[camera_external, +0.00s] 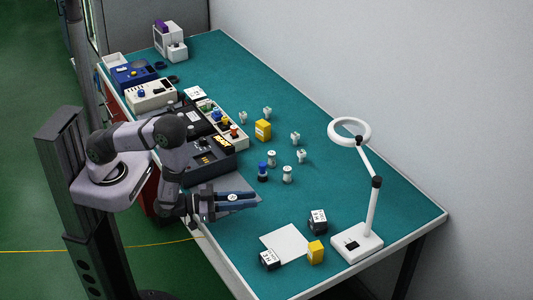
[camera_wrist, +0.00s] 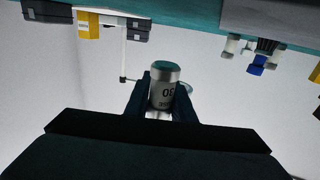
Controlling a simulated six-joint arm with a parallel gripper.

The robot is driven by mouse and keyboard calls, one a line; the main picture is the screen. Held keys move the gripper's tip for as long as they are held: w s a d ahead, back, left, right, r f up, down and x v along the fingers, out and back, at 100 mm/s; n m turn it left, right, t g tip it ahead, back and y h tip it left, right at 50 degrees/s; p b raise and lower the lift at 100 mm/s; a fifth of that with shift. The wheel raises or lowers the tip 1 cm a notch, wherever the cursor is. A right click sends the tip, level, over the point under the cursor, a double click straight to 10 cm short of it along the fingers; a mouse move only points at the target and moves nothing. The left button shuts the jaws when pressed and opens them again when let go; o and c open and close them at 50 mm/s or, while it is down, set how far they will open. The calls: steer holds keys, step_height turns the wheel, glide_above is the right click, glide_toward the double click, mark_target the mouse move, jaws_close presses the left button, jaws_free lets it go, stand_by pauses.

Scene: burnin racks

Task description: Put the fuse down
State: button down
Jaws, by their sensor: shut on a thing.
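My gripper (camera_external: 250,198) reaches out level over the near-left part of the teal bench, its blue-dark fingers pointing right in the external view. The fuse sits between both fingertips, clear of any surface in that view.
Grey-white cylinders (camera_external: 288,174) and a blue-topped part (camera_external: 263,172) stand beyond my gripper. A white pad (camera_external: 278,240), dark blocks (camera_external: 318,221), a yellow block (camera_external: 316,252) and a magnifier lamp (camera_external: 357,246) are to the right. Instrument racks (camera_external: 212,158) line the left edge.

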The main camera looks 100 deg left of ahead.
steer(key=d+f+m+h, duration=0.1)
steer(key=d+h, duration=0.1)
steer(key=d+f+m+t+h, duration=0.1)
steer(key=d, duration=0.1)
steer(key=shift+w+f+m+h+b, duration=0.15)
steer(key=shift+f+m+h+b, duration=0.15)
steer(key=shift+h, duration=0.1)
steer(key=h+b, duration=0.1)
steer(key=d+f+m+h+b, duration=0.1)
steer(key=shift+d+h, duration=0.3)
steer(key=shift+w+d+r+p, duration=0.1)
steer(key=shift+r+p, duration=0.2)
steer(key=shift+p, duration=0.05)
steer(key=shift+w+a+r+n+y+p, duration=0.25)
steer(key=shift+w+r+y+p, duration=0.3)
steer(key=shift+y+p, duration=0.4)
step_height(320, 180, up, 7)
steer(key=s+a+n+g+y+p, duration=0.1)
steer(key=n+g+y+p, duration=0.1)
steer(key=n+y+p, duration=0.45)
steer(key=s+d+r+n+g+y+p, duration=0.1)
steer(key=s+r+n+g+y+p, duration=0.2)
steer(key=s+g+y+p, duration=0.2)
steer(key=shift+s+d+r+y+p, duration=0.2)
steer(key=shift+s+y+p, duration=0.5)
steer(key=shift+s+p, duration=0.85)
steer(key=shift+s+d+b, duration=0.1)
steer(key=shift+s+b, duration=0.25)
